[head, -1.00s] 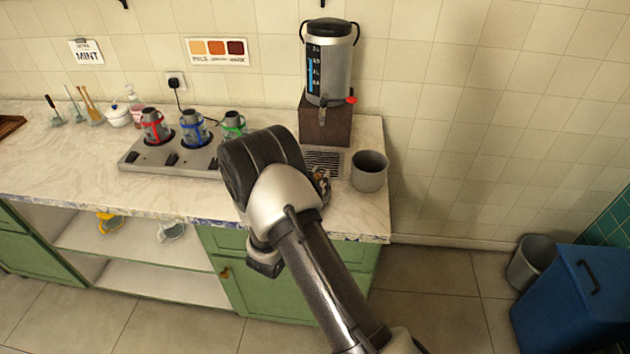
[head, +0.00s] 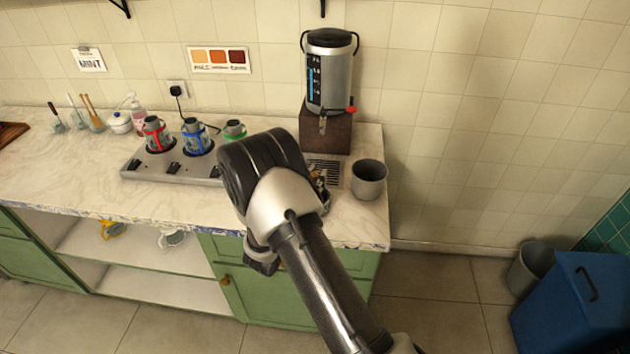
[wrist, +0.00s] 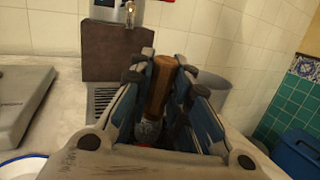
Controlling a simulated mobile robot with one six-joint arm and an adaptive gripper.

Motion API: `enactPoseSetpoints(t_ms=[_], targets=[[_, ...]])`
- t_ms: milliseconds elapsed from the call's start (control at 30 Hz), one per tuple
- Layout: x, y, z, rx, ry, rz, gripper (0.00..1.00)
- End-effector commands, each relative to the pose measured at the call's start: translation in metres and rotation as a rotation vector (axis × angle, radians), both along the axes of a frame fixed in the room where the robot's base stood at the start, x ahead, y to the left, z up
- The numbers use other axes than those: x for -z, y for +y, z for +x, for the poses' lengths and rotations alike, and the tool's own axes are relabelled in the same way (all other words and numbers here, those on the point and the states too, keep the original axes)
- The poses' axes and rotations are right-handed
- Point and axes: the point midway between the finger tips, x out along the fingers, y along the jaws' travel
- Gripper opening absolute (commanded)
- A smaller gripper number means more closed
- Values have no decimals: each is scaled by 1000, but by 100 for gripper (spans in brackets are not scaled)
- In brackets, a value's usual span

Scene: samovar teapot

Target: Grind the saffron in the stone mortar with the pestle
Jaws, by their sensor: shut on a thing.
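My gripper shows in the wrist view (wrist: 163,100), with its fingers shut on a brown-handled tool, which looks like the pestle (wrist: 161,85). The handle stands up between the fingers, and its lower end is dark and mottled. What lies under that end is mostly hidden; a bit of red shows there. In the head view my arm hides the fingers and most of the counter below them. I cannot make out the stone mortar or any saffron for certain. A grey cylindrical pot (head: 369,182) stands on the counter to the right, apart from my gripper.
The silver urn (head: 330,75) stands on a brown block (head: 325,132) behind my arm, with a drip grate (head: 326,172) before it. A grey tray (head: 150,170) holds several colour-banded cups. A blue-rimmed white dish (wrist: 20,166) is at lower left in the wrist view.

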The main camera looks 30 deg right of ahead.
Motion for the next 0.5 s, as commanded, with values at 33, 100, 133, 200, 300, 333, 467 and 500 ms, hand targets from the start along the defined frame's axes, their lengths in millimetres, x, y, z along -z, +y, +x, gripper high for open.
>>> enactPoseSetpoints(t_ms=[33,100,133,200,300,333,467,500], targets=[[-7,0,0,0,-1,-1,0],[-13,1,-1,0,-1,-1,0],[-15,1,-1,0,-1,-1,0],[-21,1,-2,0,-1,-1,0],[-29,2,-3,0,-1,-1,0],[-31,2,-3,0,-1,-1,0],[-41,3,-4,0,-1,-1,0],[-44,3,-5,0,-1,-1,0]])
